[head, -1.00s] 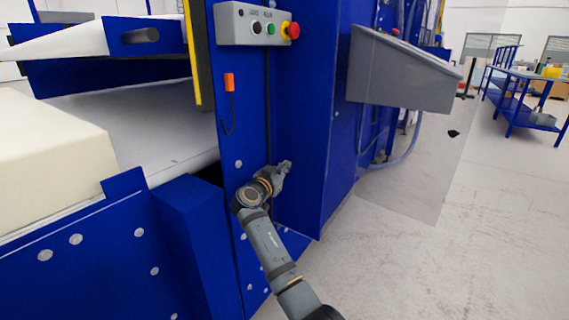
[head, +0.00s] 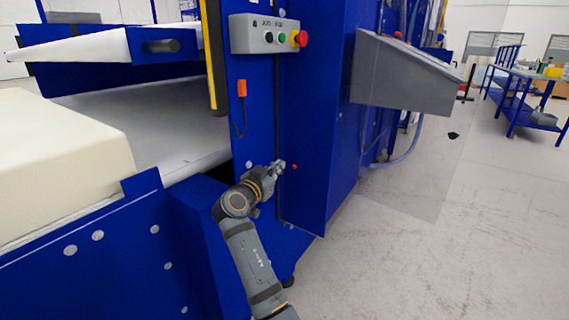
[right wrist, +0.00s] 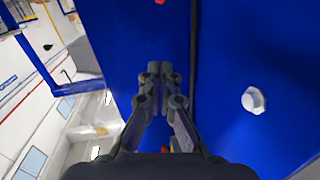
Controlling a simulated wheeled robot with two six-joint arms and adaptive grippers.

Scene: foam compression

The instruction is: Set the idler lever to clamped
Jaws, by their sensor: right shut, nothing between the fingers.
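My right gripper (head: 278,167) is shut and empty, in front of the blue machine panel below the grey button box. A small red knob (head: 294,167) shows just right of its fingertips in the head view, with a small visible gap. It may be the end of the idler lever, but I cannot tell its shaft or its setting. In the right wrist view the closed fingers (right wrist: 160,72) point at the blue panel, and a bit of red shows low between the fingers, partly hidden. My left gripper is not in view.
An orange piece (head: 241,88) with a dark curved cord hangs on the panel. Above is the button box (head: 268,36) with its red button. A grey sloped console (head: 405,75) juts out at right. A cream foam block (head: 60,155) lies at left.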

